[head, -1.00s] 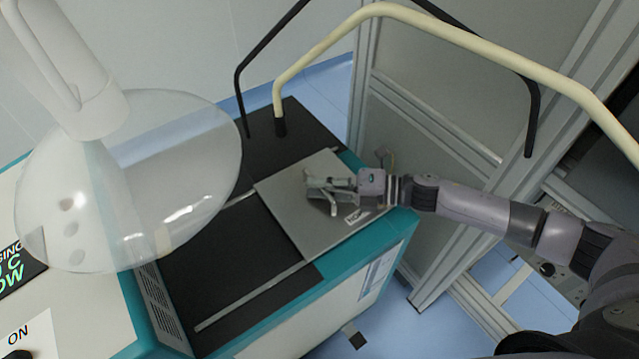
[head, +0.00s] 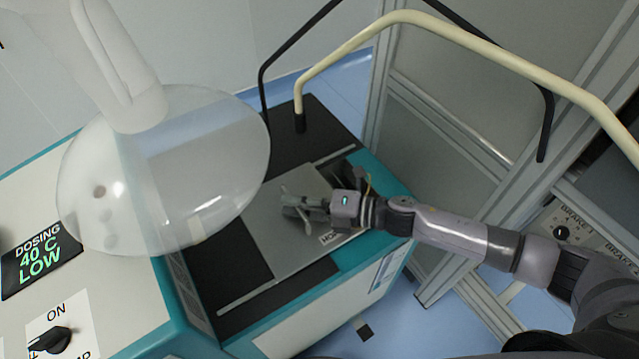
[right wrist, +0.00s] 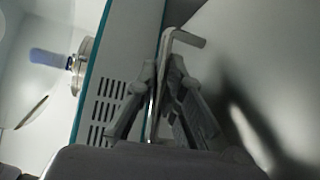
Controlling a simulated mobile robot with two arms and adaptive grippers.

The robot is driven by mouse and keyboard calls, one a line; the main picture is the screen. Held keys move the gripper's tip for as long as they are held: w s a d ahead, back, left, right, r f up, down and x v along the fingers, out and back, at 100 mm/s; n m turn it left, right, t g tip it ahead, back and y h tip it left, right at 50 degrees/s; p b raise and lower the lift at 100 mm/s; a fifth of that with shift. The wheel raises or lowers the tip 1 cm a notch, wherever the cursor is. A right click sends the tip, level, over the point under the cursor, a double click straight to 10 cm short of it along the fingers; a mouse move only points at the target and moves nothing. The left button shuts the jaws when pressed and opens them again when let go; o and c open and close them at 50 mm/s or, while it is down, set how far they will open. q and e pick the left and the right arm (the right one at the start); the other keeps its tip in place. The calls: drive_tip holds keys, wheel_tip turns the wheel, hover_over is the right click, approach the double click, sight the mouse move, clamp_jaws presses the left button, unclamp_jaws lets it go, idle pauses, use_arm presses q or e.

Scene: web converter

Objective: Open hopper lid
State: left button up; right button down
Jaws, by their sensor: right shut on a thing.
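The hopper lid (head: 285,240) is a flat grey plate lying between two metal rails on the black top of the teal-and-white machine. My right gripper (head: 287,208) is over the lid, shut on its thin upright handle. In the right wrist view, the handle (right wrist: 187,38) is a bent metal strip with its fingers (right wrist: 160,100) on both sides of it. Black surface shows on both sides of the lid along the rails. My left gripper is not in view.
A clear round bowl-like part (head: 165,175) under a white cylinder overhangs left of the lid. A cream bent tube (head: 410,18) and a black one arch behind my right arm. A control panel with a dosing display (head: 42,258) and a knob (head: 50,340) is at left.

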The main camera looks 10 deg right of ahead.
drive_tip(key=s+a, duration=0.1)
drive_tip(key=a, duration=0.2)
drive_tip(key=s+a+p, duration=0.1)
drive_tip(key=a, duration=0.2)
drive_tip(key=s+a+p, duration=0.1)
drive_tip(key=s+a, duration=0.1)
drive_tip(key=a, duration=0.1)
drive_tip(key=shift+a, duration=0.35)
drive_tip(key=c, duration=1.7)
unclamp_jaws()
drive_tip(key=shift+d, duration=0.1)
drive_tip(key=v, duration=1.2)
drive_tip(key=shift+w, duration=0.1)
